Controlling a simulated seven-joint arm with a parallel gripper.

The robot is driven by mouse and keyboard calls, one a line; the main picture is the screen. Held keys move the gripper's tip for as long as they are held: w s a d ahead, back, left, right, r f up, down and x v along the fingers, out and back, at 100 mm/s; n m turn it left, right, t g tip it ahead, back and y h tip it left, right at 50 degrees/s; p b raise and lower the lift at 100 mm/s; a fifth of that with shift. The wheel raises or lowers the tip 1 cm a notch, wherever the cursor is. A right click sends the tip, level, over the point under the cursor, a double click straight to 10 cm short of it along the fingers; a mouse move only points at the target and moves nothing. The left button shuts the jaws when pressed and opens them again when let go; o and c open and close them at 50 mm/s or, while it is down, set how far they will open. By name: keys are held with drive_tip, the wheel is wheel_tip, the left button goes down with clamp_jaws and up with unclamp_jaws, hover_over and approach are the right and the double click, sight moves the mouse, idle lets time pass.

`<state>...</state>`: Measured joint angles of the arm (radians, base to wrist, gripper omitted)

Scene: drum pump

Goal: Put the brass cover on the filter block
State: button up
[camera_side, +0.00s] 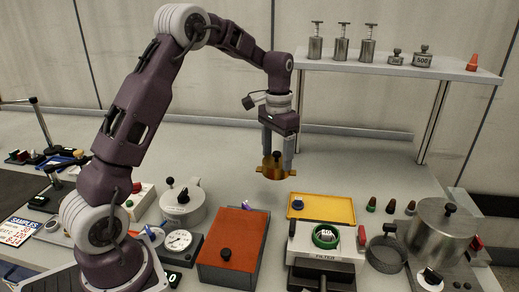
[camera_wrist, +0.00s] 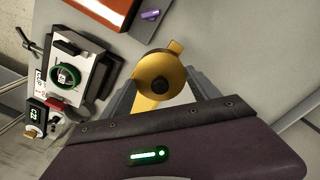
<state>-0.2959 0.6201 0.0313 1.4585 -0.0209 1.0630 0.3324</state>
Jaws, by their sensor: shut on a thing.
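The brass cover (camera_side: 268,173) is a gold disc with side tabs and a black knob on top. My gripper (camera_side: 278,156) is shut on it and holds it level above the bench, behind and left of the filter block. In the wrist view the cover (camera_wrist: 150,68) sits between the fingers of my gripper (camera_wrist: 162,88). The filter block (camera_side: 303,242) is white, labelled FILTER, with a green ring on top. It shows at the left of the wrist view (camera_wrist: 92,52), apart from the cover. The cover's underside is hidden.
An orange-topped box (camera_side: 232,238) stands left of the filter block, and a yellow tray (camera_side: 335,207) lies behind it. A dark mesh cup (camera_side: 385,256) and a steel pot (camera_side: 437,235) stand to its right. A raised shelf (camera_side: 400,66) holds weights at the back. Bench below the cover is clear.

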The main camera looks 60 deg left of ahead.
drive_tip(key=shift+s+d+f, duration=0.15)
drive_tip(key=shift+s+d, duration=0.25)
drive_tip(key=shift+d, duration=3.25)
drive_tip(key=shift+s+d+f, duration=0.15)
drive_tip(key=shift+s+d, duration=0.25)
drive_tip(key=shift+d, duration=3.3)
drive_tip(key=shift+s+d+f, duration=0.15)
drive_tip(key=shift+s+d, duration=0.25)
drive_tip(key=shift+d, duration=3.25)
drive_tip(key=shift+f, duration=0.15)
drive_tip(key=shift+f, duration=0.55)
drive_tip(key=shift+f, duration=0.15)
drive_tip(key=shift+f, duration=0.65)
drive_tip(key=shift+f, duration=0.5)
